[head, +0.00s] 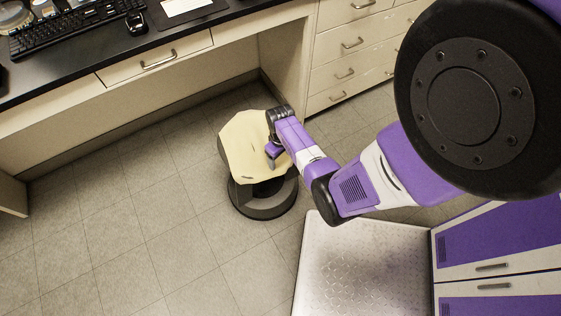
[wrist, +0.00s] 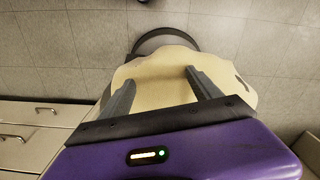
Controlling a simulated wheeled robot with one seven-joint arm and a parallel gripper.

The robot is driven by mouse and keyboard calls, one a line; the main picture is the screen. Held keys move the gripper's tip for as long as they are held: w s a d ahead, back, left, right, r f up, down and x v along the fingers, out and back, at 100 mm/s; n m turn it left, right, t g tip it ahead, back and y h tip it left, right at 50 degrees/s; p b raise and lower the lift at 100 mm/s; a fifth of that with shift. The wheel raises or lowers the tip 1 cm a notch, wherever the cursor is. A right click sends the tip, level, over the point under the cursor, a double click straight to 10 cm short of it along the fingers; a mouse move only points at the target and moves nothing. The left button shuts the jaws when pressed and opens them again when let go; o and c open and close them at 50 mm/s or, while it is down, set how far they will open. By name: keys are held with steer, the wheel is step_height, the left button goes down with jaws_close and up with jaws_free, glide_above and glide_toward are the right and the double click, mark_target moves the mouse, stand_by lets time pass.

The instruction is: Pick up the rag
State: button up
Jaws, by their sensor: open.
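The pale yellow rag (head: 241,146) lies spread over the top of a dark round stool (head: 262,208), with its edges hanging past the seat. My gripper (head: 271,158) is over the right part of the rag in the head view. In the wrist view the two grey fingers of my gripper (wrist: 160,78) stand apart with nothing held between them, and the rag (wrist: 155,92) spreads beneath and around them. I cannot tell whether the fingertips touch the cloth. The stool's dark ring (wrist: 165,34) shows beyond the rag. My wrist hides part of the rag.
A black-topped bench (head: 60,62) with a keyboard (head: 75,24) and a mouse (head: 136,23) runs along the back left. Drawers (head: 352,62) stand behind my arm. The tiled floor (head: 130,215) left of the stool is clear.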

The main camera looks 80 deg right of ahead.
steer(key=shift+c, duration=0.5)
steer(key=shift+a+f, duration=0.1)
jaws_close()
step_height(320, 180, up, 12)
steer(key=p, duration=1.1)
steer(key=shift+p, duration=0.3)
